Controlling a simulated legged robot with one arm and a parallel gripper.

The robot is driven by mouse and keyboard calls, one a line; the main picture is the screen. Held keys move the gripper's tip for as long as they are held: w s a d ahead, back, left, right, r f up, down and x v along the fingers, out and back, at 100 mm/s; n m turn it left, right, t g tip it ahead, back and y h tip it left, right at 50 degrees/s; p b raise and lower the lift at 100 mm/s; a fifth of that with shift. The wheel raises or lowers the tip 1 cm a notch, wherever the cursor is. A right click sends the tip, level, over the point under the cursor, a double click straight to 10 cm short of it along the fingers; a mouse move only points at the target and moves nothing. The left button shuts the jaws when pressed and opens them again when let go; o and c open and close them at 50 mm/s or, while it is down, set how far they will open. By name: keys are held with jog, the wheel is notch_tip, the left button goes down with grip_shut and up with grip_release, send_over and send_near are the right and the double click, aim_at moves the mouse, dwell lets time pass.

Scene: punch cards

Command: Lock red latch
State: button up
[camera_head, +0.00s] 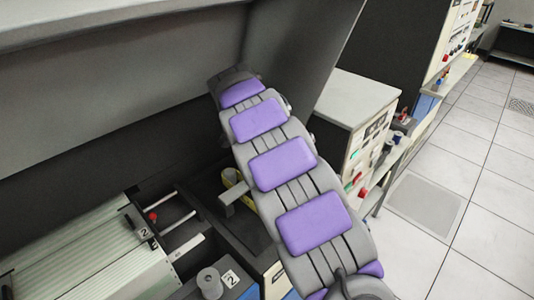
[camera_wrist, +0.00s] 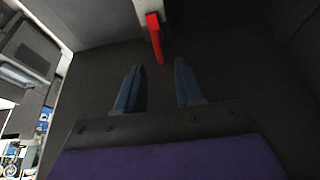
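The red latch (camera_wrist: 155,38) shows in the wrist view as a narrow upright red bar. It hangs from a pale mount (camera_wrist: 150,8) at the top of the picture. My gripper (camera_wrist: 157,78) has its two blue fingers spread apart, with empty space between them. The latch's lower tip is just beyond the fingertips, roughly between them, and appears apart from both. In the head view my grey and purple arm reaches up into a dark recess; my gripper and the latch are hidden there.
Dark walls (camera_head: 110,80) surround the recess. A ribbed pale panel (camera_head: 90,265) with a small red knob (camera_head: 153,215) beside it is at lower left. A pale cabinet (camera_head: 350,98) stands right of my arm. The tiled floor (camera_head: 470,190) at right is mostly clear.

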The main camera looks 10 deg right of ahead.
jog(key=p+v, duration=0.1)
jog(key=v, duration=0.9)
jog(key=shift+a+p, duration=0.25)
jog(key=shift+p, duration=0.05)
